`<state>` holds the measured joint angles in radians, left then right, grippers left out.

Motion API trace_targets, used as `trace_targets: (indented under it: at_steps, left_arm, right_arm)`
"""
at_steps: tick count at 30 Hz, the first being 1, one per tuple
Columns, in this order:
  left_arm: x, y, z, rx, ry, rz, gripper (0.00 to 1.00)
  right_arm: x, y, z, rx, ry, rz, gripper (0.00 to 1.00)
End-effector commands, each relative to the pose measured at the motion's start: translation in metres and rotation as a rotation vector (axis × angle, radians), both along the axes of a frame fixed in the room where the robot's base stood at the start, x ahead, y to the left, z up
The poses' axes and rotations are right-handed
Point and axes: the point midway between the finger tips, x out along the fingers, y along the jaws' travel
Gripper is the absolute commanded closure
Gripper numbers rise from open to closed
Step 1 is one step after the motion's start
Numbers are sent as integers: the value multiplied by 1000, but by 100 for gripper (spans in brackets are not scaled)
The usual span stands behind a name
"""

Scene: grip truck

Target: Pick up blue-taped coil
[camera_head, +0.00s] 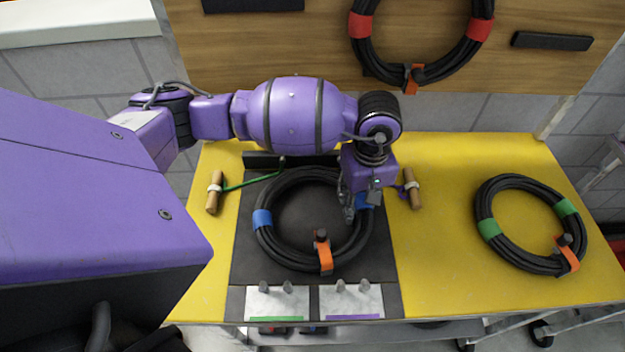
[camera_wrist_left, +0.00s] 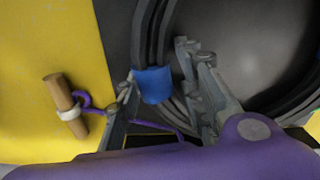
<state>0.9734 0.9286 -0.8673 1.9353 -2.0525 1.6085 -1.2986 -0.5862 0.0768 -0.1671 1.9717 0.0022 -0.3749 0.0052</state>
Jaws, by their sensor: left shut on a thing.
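The blue-taped coil (camera_head: 284,257) is a ring of black cable with blue tape on its left and right sides and an orange strap at its front. It lies on the dark mat (camera_head: 305,222) on the yellow table. My left gripper (camera_head: 358,203) reaches down over the coil's right side, at the right-hand tape. In the left wrist view its fingers (camera_wrist_left: 157,70) stand on either side of the cable, and the gripper is shut on the coil by the blue tape (camera_wrist_left: 153,85). The coil's far right part is partly hidden by the gripper. My right gripper is not in view.
A green-taped coil (camera_head: 487,207) lies on the yellow table (camera_head: 440,160) at the right. A red-taped coil (camera_head: 361,48) hangs on the wooden board. Wooden handles with green (camera_head: 215,192) and purple (camera_head: 412,189) cords flank the mat. Two pegged plates (camera_head: 277,303) sit at the front.

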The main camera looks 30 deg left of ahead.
Motion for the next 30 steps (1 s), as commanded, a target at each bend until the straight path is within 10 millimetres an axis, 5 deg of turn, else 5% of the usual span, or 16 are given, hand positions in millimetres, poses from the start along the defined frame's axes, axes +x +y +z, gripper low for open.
trace_targets:
  at_steps: [8,16,30]
  left_arm:
    - [2,-2,6,-5,-8,-2,100]
    - [2,-2,38,-3,-10,-3,100]
    - [-51,-66,107,-5,-6,-11,100]
  right_arm:
    - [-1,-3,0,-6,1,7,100]
    - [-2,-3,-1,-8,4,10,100]
    - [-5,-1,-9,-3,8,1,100]
